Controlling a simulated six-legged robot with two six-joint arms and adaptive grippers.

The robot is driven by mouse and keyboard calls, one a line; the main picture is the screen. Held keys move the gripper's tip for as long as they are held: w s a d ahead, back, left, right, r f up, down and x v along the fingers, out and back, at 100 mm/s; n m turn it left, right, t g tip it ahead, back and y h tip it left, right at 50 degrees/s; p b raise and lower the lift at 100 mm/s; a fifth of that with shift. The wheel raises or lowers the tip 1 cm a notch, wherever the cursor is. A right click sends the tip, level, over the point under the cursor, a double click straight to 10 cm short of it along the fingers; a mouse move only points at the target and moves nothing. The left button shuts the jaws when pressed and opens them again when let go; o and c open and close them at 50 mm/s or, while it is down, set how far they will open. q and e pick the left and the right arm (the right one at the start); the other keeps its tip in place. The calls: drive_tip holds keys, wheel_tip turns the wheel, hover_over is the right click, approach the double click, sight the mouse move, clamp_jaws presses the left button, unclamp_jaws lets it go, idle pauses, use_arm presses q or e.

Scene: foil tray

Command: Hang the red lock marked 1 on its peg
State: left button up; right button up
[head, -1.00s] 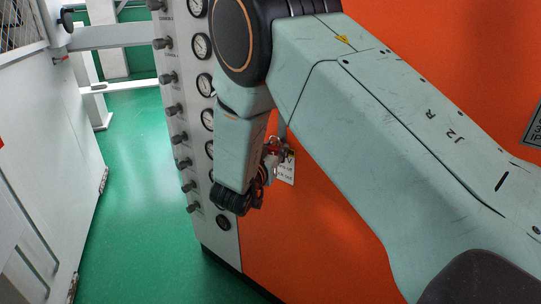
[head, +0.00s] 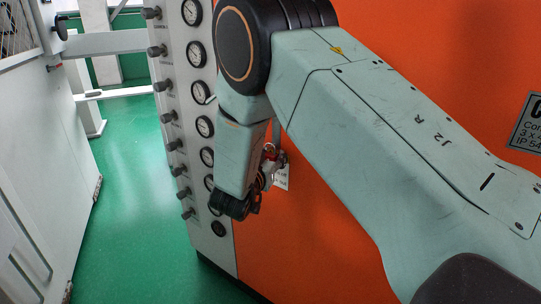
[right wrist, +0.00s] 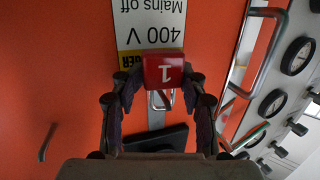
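The red lock marked 1 (right wrist: 164,70) shows upside down in the right wrist view, between the fingertips of my right gripper (right wrist: 160,80). The fingers appear closed on its sides. Its silver shackle (right wrist: 161,101) overlaps a grey vertical strip (right wrist: 156,118) on the orange panel. I cannot tell whether the shackle is around anything. In the head view my right gripper (head: 264,174) is beside the orange panel, and the lock is small and partly hidden there. A dark hook-like peg (right wrist: 47,142) sticks out of the panel in the right wrist view. My left gripper is out of view.
A white 400 V label (right wrist: 150,22) is behind the lock on the orange panel (head: 310,240). A metal handle (right wrist: 255,50) and a gauge panel (head: 215,250) with knobs lie beside it. Green floor (head: 140,200) is clear to the left.

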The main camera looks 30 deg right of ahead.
drive_tip(key=o, duration=0.4)
drive_tip(key=shift+w+d+f, duration=0.3)
drive_tip(key=shift+w+f, duration=0.1)
drive_tip(key=shift+w, duration=0.05)
drive_tip(key=shift+o, duration=0.6)
drive_tip(key=shift+s+a+r, duration=0.2)
drive_tip(key=shift+s+r, duration=0.05)
drive_tip(key=shift+f, duration=0.1)
drive_tip(key=shift+s+a, duration=0.2)
drive_tip(key=shift+a, duration=0.2)
drive_tip(key=v, duration=0.5)
drive_tip(key=shift+r, duration=0.25)
drive_tip(key=shift+v, duration=0.85)
drive_tip(key=shift+s, duration=0.1)
